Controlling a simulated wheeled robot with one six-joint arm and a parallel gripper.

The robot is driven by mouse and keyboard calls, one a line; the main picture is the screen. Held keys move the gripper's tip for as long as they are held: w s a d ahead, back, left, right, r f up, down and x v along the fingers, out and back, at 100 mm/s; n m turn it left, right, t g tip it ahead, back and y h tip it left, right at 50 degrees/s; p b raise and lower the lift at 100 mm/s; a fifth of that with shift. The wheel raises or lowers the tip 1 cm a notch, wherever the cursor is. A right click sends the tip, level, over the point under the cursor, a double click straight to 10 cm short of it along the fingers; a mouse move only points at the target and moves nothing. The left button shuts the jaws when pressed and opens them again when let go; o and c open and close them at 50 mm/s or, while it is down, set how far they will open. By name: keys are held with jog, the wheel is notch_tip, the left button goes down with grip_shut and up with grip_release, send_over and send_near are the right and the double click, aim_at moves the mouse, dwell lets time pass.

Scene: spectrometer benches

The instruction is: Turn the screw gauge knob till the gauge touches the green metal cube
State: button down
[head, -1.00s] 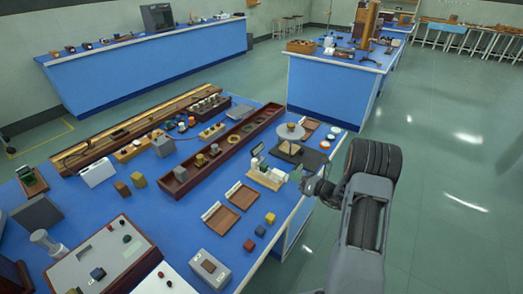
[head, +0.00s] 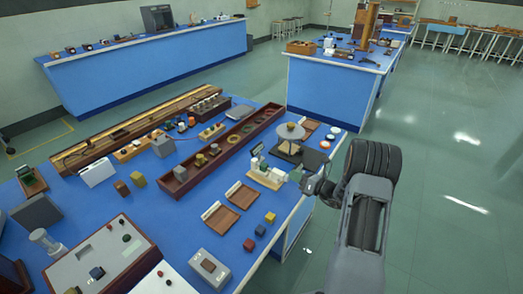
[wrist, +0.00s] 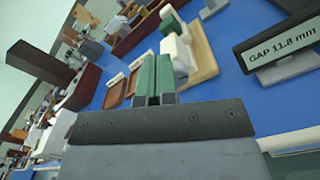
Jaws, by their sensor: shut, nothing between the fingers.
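The screw gauge (head: 268,177) stands on a pale base at the right edge of the blue bench; in the wrist view its pale base (wrist: 203,52) and white blocks lie just beyond my fingers. A small green block (wrist: 171,26) shows at its far end; it may be the green metal cube, and I cannot tell whether the gauge touches it. A dark display (wrist: 283,48) reads GAP 11.8 mm. My gripper (head: 298,175) is beside the gauge's near right end. In the wrist view its green-padded fingers (wrist: 155,80) are shut and empty. The knob is not clearly visible.
Two brown trays (head: 243,195) lie left of the gauge. A dark stand with a round plate (head: 290,131) stands behind it. Small coloured cubes (head: 270,217) sit near the bench's front edge. Open floor (head: 430,220) lies to the right.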

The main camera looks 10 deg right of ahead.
jog(key=shift+w+d+b, duration=0.1)
jog(key=shift+w+b, duration=0.2)
jog(key=shift+w, duration=0.15)
jog(key=shift+w+d+f+b, duration=0.25)
jog(key=shift+d+f+b, duration=0.05)
jog(key=shift+b, duration=0.15)
jog(key=shift+w+d, duration=0.1)
dwell(0.3)
jog(key=shift+w+d+r, duration=0.15)
jog(key=shift+r, duration=0.15)
jog(key=shift+w+d+f, duration=0.1)
jog(key=shift+d+f, duration=0.25)
jog(key=shift+d, duration=0.15)
jog(key=v, duration=0.5)
jog(key=shift+a+p, duration=0.15)
jog(key=shift+p, duration=0.2)
